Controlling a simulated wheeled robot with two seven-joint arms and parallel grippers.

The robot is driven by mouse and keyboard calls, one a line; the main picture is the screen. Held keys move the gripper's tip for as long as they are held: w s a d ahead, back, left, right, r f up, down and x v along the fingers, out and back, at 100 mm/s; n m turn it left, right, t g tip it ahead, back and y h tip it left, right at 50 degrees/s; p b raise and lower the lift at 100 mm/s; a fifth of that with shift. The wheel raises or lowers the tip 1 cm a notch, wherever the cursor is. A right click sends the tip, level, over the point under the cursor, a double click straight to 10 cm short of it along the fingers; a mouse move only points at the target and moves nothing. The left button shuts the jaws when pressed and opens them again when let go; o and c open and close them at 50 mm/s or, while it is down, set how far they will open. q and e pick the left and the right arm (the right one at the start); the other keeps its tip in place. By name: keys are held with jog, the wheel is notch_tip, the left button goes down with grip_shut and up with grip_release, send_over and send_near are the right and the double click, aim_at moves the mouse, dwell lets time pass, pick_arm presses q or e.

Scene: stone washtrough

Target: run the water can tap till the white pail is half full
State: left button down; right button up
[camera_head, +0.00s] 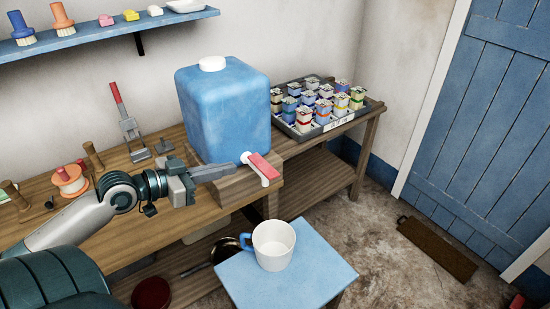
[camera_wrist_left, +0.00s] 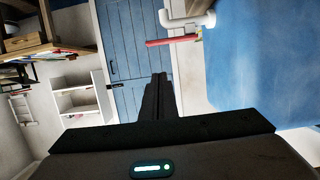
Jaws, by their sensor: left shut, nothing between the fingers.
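The blue water can (camera_head: 225,110) with a white cap stands on a wooden block at the bench's front edge; it also fills the right of the left wrist view (camera_wrist_left: 260,70). Its tap has a white spout (camera_head: 250,161) and a red lever (camera_head: 264,166); the lever shows in the wrist view (camera_wrist_left: 172,41). My left gripper (camera_head: 236,169) is shut and empty, its tips just left of the tap, apparently apart from the lever. The white pail (camera_head: 273,247), with a blue handle, stands upright on a blue stool below the tap. I see no water stream or clear water level. My right gripper is out of view.
A grey tray (camera_head: 330,122) of small tins sits right of the can. A red-handled tool (camera_head: 126,120) and spools (camera_head: 69,180) stand on the bench to the left. The blue stool top (camera_head: 318,280) is bare around the pail.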

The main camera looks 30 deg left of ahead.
pick_arm(q)
jog(key=shift+w+r, duration=0.25)
jog(key=shift+r, duration=0.25)
jog(key=shift+w+d, duration=0.1)
jog(key=shift+w, duration=0.05)
jog(key=p, duration=0.4)
send_over(259, 166)
jog(key=s+d, duration=0.2)
jog(key=s, duration=0.1)
notch_tip(259, 166, down, 2)
jog(key=f, duration=0.3)
jog(key=shift+d+f+p, duration=0.15)
jog(key=shift+d+p, duration=0.05)
jog(key=shift+p, duration=0.15)
jog(key=shift+f, duration=0.6)
